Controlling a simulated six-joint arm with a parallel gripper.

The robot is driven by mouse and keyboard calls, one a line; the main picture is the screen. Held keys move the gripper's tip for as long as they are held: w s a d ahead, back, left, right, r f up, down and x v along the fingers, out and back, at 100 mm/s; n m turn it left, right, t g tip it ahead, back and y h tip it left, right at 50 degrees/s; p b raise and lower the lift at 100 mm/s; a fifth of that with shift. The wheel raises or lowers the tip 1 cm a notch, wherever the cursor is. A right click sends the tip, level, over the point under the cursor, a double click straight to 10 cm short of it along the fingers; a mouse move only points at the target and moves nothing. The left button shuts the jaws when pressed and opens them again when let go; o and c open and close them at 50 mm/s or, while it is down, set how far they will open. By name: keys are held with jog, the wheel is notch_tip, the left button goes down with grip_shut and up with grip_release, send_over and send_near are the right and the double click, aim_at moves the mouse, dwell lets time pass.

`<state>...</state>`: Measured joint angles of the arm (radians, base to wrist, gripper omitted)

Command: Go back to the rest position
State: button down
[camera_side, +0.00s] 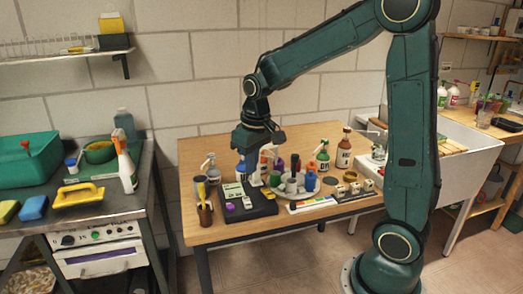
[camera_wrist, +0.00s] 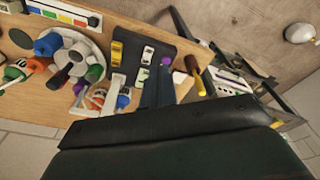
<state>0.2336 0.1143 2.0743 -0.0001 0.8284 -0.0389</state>
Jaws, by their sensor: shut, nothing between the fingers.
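My gripper (camera_side: 257,180) hangs fingers down over the wooden table (camera_side: 205,231) in the side view, close to the black tray (camera_side: 262,208). It is shut and empty. In the wrist view its dark body fills the bottom and hides part of the table. The black tray (camera_wrist: 184,49) shows there just beyond it, with small cars and a purple piece on it. I cannot tell whether the fingertips touch anything.
A brown cup (camera_side: 205,215) with a yellow-handled tool stands left of the tray. A round tray of cups (camera_side: 305,192) and several bottles, including a brown one (camera_side: 343,155), crowd the table. A steel bench (camera_side: 95,208) is at left, a sink (camera_side: 470,165) at right.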

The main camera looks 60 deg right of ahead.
jog(key=s+a+r+n+t, duration=0.1)
jog(key=s+a+r, duration=0.3)
jog(key=s, duration=0.5)
jog(key=s+a+r+n+t, duration=0.1)
jog(key=s+a+r+t, duration=0.2)
jog(key=s, duration=0.6)
jog(key=shift+a+r, duration=0.45)
jog(key=shift+a, duration=0.3)
